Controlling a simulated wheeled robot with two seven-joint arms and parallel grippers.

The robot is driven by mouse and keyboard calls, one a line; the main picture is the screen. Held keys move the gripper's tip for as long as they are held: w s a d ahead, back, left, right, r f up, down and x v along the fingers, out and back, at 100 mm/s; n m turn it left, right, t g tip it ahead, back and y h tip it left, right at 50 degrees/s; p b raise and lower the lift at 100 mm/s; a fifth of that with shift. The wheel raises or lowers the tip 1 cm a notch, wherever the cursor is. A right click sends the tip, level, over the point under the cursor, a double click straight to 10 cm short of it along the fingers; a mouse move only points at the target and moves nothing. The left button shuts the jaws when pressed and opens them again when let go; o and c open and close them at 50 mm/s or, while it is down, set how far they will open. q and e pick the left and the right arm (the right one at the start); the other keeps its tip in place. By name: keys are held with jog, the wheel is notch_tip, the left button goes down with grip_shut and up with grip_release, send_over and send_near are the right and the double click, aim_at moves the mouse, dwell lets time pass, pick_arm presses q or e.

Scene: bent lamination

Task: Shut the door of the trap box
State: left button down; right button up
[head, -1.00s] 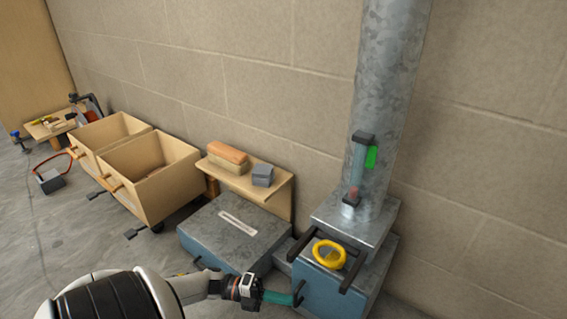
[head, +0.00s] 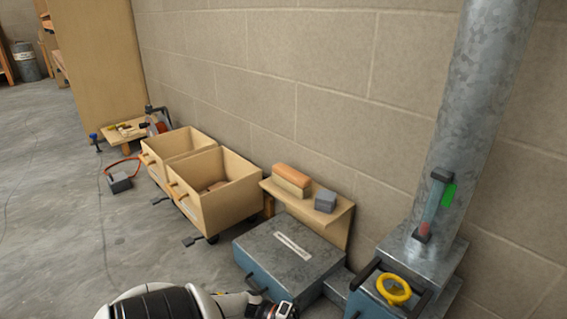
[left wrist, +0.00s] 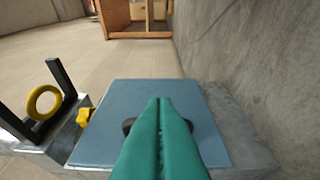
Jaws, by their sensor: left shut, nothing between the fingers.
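The trap box, as I take it, is the grey metal box (head: 428,258) at the foot of the round duct, lower right in the head view. A yellow ring (head: 394,290) and black bars (head: 368,270) sit at its front; the ring also shows at left in the left wrist view (left wrist: 32,100). A flat blue door panel (left wrist: 205,125) fills the middle of the left wrist view, with a yellow knob (left wrist: 84,117) at its left edge. My left gripper (left wrist: 160,103) has its green fingers together and empty, in front of the panel, partly covering a dark handle (left wrist: 129,126). Contact is unclear.
A low grey box with a slotted top (head: 265,245) stands left of the trap box. Behind it is a wooden shelf (head: 338,218) with blocks. Two wooden bins (head: 225,205) are farther left. The wall runs close behind; open floor (head: 70,230) lies left.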

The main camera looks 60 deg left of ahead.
pick_arm(q)
jog(key=s+a, duration=0.1)
jog(key=a, duration=0.8)
jog(key=shift+s, duration=0.3)
